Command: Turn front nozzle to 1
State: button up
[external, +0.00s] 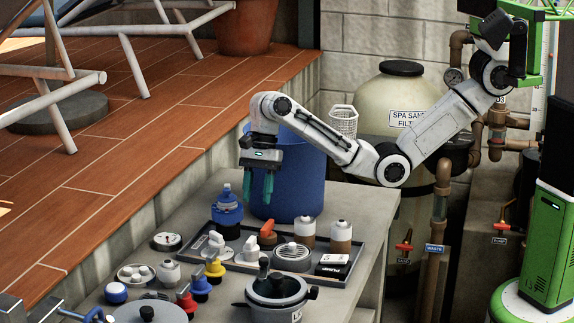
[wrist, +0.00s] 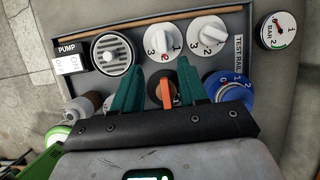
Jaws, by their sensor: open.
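Two white numbered dials sit side by side on the grey tray, one on the left (wrist: 164,38) and one on the right (wrist: 207,34) in the wrist view. Each has a white handle and the numbers 1, 2 and 3 around it. I cannot tell which is the front nozzle. In the external view, white-handled units (external: 215,243) (external: 251,245) stand on the tray. My gripper (external: 258,195) is open and empty, pointing down above the tray. In the wrist view its teal fingers flank an orange-handled valve (wrist: 167,94), apart in height; the dials lie beyond the fingertips.
A gauge (external: 167,240), caps and a grey pot (external: 276,290) crowd the bench. A blue bin (external: 300,180) stands behind.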

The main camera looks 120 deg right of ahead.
aim_at(252, 239)
jog(key=x, duration=1)
jog(key=shift+w+f+p, duration=0.15)
jog(key=shift+f+p, duration=0.15)
jog(key=shift+p, duration=0.1)
grip_shut()
